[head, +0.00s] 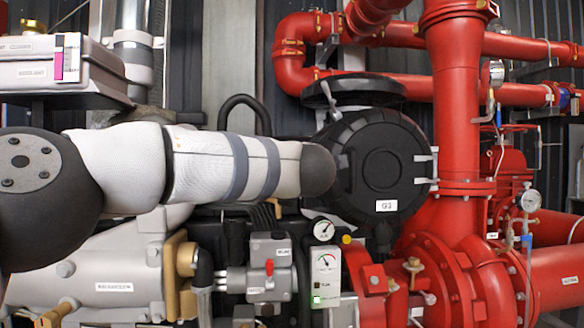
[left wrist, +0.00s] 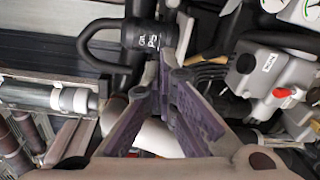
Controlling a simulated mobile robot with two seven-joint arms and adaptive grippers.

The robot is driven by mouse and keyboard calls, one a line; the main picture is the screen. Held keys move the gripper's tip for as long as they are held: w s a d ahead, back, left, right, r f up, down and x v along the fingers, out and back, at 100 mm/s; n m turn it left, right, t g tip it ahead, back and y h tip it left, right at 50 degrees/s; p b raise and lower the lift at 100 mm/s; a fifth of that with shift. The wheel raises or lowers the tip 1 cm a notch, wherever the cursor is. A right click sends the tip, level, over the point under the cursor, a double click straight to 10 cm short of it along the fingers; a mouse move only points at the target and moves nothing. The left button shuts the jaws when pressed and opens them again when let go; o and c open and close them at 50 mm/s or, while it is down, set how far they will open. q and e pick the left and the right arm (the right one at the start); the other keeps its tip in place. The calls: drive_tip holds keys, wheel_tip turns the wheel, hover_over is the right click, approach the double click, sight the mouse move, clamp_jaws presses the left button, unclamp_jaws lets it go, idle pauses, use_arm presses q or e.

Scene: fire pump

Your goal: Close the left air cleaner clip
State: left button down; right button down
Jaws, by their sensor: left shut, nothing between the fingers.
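The air cleaner (head: 383,150) is a round black housing with a white label, right of centre in the head view. Two pale metal clips (head: 424,157) sit on its right rim. A small grey piece at its left edge (head: 341,160), possibly the left clip, shows just beside the dark rounded end of my left arm. That arm covers part of the left edge, so I cannot tell how the left clip stands. My left gripper (left wrist: 170,72) shows in the left wrist view with purple fingers, shut and empty. It is hidden in the head view. My right gripper is not in view.
Thick red pipes (head: 455,120) stand right of the air cleaner. A black hose loop (head: 244,100) rises behind my left arm. Below are a grey valve block with a red knob (head: 269,267) and a gauge (head: 324,230). A grey box (head: 60,70) is at upper left.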

use_arm(q)
drive_tip(key=s, duration=0.1)
drive_tip(key=s+d, duration=0.1)
drive_tip(key=s+f, duration=0.1)
drive_tip(key=shift+d, duration=0.15)
